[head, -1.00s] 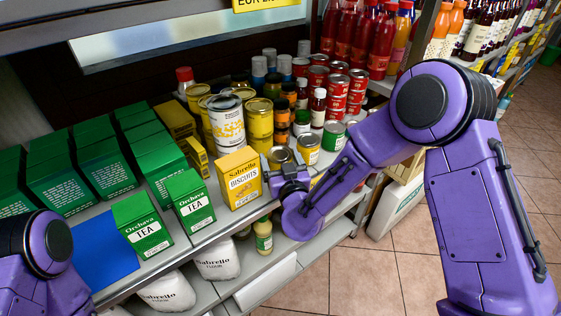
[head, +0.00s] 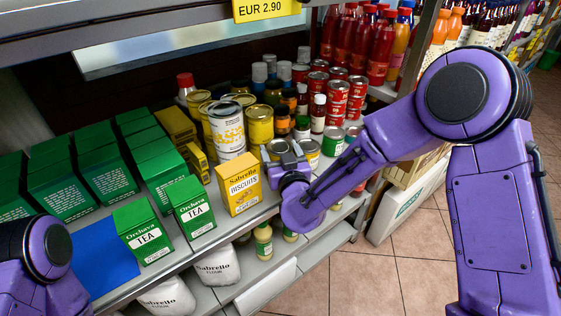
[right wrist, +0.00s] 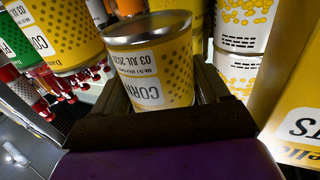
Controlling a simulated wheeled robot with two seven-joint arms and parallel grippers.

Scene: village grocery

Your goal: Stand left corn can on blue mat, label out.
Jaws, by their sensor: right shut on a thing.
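The left corn can (head: 277,148) is yellow and upright. My right gripper (head: 284,160) is shut on it at the front of the shelf. In the right wrist view the can (right wrist: 150,65) is between the fingers with its CORN label toward the camera; picture and lettering there are upside down. The other corn can (head: 309,150) stands just to its right, and shows at the left of the right wrist view (right wrist: 60,30). The blue mat (head: 103,270) lies bare at the shelf's left front. My left gripper is out of view; only its arm shows at lower left.
A yellow biscuit box (head: 239,183) stands close left of the held can. Two green tea boxes (head: 192,208) (head: 143,232) stand between it and the mat. Taller green boxes (head: 103,172) line the back.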

